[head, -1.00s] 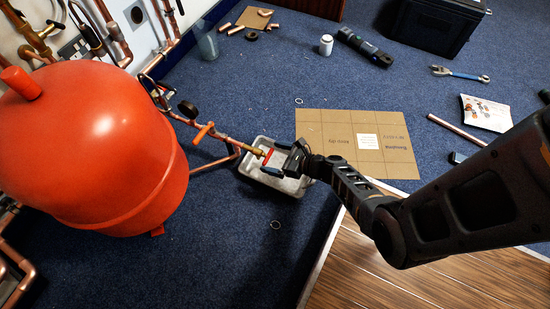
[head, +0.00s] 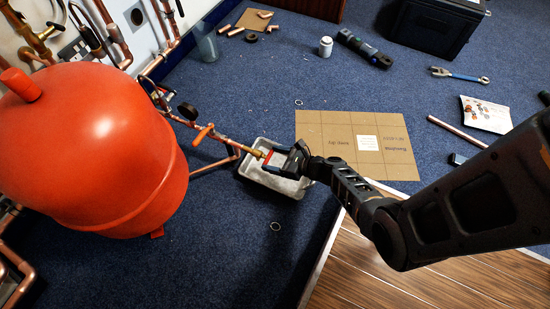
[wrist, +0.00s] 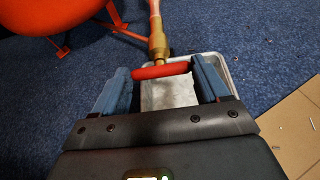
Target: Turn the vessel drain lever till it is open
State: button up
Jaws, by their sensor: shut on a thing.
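The red drain lever (wrist: 160,71) sits at the end of a brass fitting (wrist: 158,44) on the copper pipe. In the wrist view it lies crosswise to the pipe, its ends against the two blue fingers. My gripper (wrist: 163,84) is shut on it. In the head view my gripper (head: 278,160) is at the pipe's end, above a grey tray (head: 248,172); the lever is mostly hidden there. The big red vessel (head: 105,140) stands at the left. An orange lever (head: 204,133) sits farther back along the same pipe.
A cardboard sheet (head: 320,125) lies right of the tray. Copper pipes and gauges line the wall at upper left. A white pot (head: 325,46), a wrench (head: 460,74) and a black box (head: 437,28) are farther back. Blue carpet is open in front of the vessel.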

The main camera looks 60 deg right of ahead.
jog(key=shift+f, duration=0.1)
jog(key=n+t+h+b, duration=0.1)
jog(key=n+h, duration=0.1)
jog(key=n, duration=0.2)
jog(key=a+f+n+t+h+b, duration=0.1)
jog(key=n+h, duration=0.1)
jog(key=n, duration=0.2)
jog(key=n+t+h+b, duration=0.1)
jog(key=n+h, duration=0.1)
jog(key=n, duration=0.3)
jog(key=shift+a+f+h, duration=0.25)
jog(key=shift+a+h, duration=0.05)
jog(key=shift+h, duration=0.1)
jog(key=shift+n, duration=0.3)
dwell(0.3)
jog(key=o, duration=1.1)
jog(key=shift+c, duration=0.2)
jog(key=shift+r, duration=0.1)
